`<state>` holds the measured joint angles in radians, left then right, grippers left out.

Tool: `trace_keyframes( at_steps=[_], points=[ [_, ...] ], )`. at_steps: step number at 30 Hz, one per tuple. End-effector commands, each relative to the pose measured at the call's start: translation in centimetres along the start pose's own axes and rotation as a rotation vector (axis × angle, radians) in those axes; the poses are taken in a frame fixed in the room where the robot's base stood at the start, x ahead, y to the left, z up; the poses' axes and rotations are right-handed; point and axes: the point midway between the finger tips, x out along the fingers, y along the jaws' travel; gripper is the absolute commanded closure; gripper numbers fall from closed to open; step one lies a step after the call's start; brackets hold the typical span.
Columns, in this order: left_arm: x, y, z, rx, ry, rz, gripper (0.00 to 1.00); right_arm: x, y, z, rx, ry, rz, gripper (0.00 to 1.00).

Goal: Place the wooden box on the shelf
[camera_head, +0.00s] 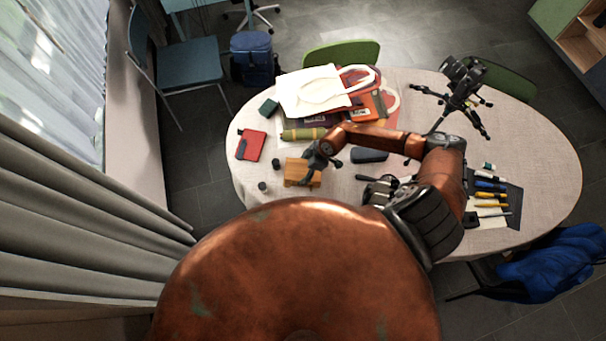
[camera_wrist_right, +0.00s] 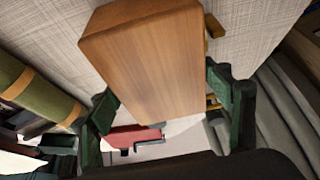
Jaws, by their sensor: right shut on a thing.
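The wooden box (camera_head: 296,172) is at the near left of the oval table, in the head view. My right gripper (camera_head: 312,168) reaches it from the right and is shut on it. In the right wrist view the box (camera_wrist_right: 150,60) fills the middle, with the dark green fingers of my right gripper (camera_wrist_right: 165,112) on either side. I cannot tell whether the box touches the table. A wooden shelf unit (camera_head: 580,42) shows at the top right, beyond the table, partly cut off. My left gripper is not in view.
The table (camera_head: 540,150) also holds a red book (camera_head: 251,145), an olive roll (camera_head: 303,134), a white tote bag (camera_head: 312,90), a camera on a tripod (camera_head: 462,80) and a dark mat with tools (camera_head: 490,200). Small black pieces lie near the box. Chairs surround the table.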

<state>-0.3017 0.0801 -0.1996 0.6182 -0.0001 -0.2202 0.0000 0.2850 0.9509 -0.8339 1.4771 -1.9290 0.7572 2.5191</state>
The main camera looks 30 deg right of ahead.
Motion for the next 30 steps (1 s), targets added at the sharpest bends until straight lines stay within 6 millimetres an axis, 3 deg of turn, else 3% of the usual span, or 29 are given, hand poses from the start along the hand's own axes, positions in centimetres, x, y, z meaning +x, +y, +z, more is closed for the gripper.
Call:
trace_keyframes(
  at_steps=[19, 30],
  points=[
    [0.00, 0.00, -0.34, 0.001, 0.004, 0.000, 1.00, -0.01, -0.03, 0.02, 0.001, 0.000, -0.001, 0.84],
    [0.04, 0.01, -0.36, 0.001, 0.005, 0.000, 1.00, -0.76, 0.11, -0.53, -0.002, 0.005, 0.002, 0.84]
  ],
)
